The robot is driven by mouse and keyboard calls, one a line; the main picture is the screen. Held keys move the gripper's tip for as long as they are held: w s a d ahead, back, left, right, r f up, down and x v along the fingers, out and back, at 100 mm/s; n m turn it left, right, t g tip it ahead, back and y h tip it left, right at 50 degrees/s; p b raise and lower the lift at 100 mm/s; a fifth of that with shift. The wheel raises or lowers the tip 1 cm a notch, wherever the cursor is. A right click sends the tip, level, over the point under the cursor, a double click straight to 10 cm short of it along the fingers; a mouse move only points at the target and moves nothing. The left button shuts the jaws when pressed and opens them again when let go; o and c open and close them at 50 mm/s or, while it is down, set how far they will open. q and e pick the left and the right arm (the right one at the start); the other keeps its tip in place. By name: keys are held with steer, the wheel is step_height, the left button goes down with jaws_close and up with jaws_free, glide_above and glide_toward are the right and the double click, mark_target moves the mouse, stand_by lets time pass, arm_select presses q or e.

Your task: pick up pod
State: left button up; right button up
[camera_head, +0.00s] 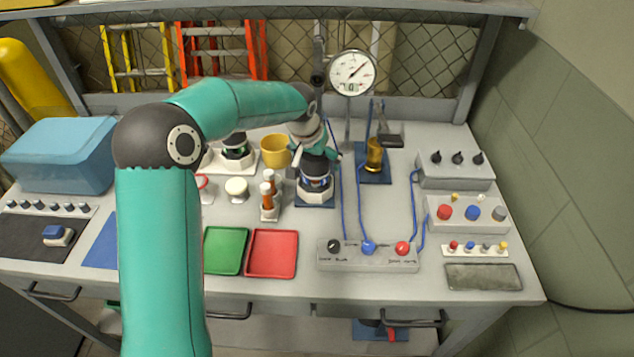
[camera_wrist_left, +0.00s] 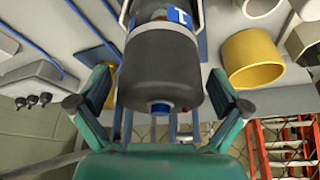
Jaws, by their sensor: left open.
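A dark cylindrical pod (camera_head: 316,168) with a blue-and-white band stands upright in a white holder on a blue mat (camera_head: 313,203). In the left wrist view the pod (camera_wrist_left: 160,65) shows close up, with its small blue end toward my gripper. My left gripper (camera_head: 312,148) is right above the pod in the head view and partly hides its top. In the left wrist view its fingers (camera_wrist_left: 160,105) are open, one on each side of the pod's near end, with gaps visible. A similar dark unit with a green ring (camera_head: 236,147) stands to the left. My right gripper is not in view.
A dial gauge (camera_head: 352,73) on a stand and a brass cylinder (camera_head: 374,154) are behind and right. Blue tubes run to a control box (camera_head: 368,256). Green (camera_head: 226,250) and red (camera_head: 272,253) trays lie in front.

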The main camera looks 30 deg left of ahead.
arm_select(q)
steer(key=shift+x, duration=1)
steer(key=shift+c, duration=0.2)
steer(key=c, duration=1.6)
steer(key=shift+c, duration=0.8)
steer(key=shift+w+r, duration=0.1)
steer(key=shift+r, duration=0.1)
